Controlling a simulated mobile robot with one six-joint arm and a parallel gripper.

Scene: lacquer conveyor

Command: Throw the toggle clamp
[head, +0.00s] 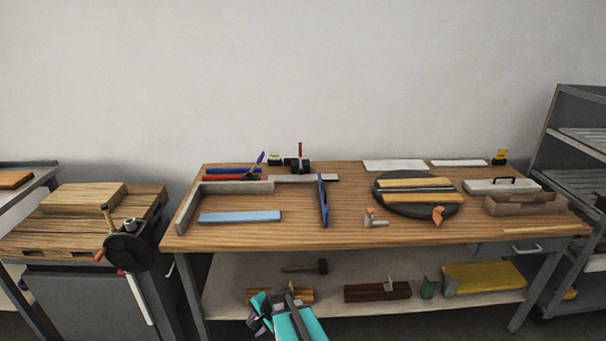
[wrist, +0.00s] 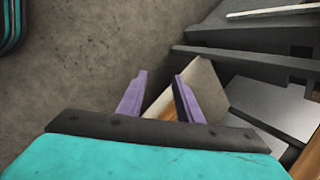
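An upright red lever on a dark base (head: 300,163) stands at the back edge of the wooden workbench and looks like the toggle clamp; it is small here. My gripper (head: 257,312), with purple fingers and a teal arm, is low in front of the bench, well below and short of both levers. In the wrist view my gripper (wrist: 160,90) is open with nothing between its fingers. Neither lever can be made out in the wrist view.
The workbench (head: 290,233) also holds a blue bar (head: 240,217), a long blue-handled tool (head: 323,202) and a dark round turntable (head: 418,209). A lower shelf (head: 350,272) carries blocks and a mallet. A handwheel machine (head: 130,247) stands left; a grey rack (head: 560,140) stands right.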

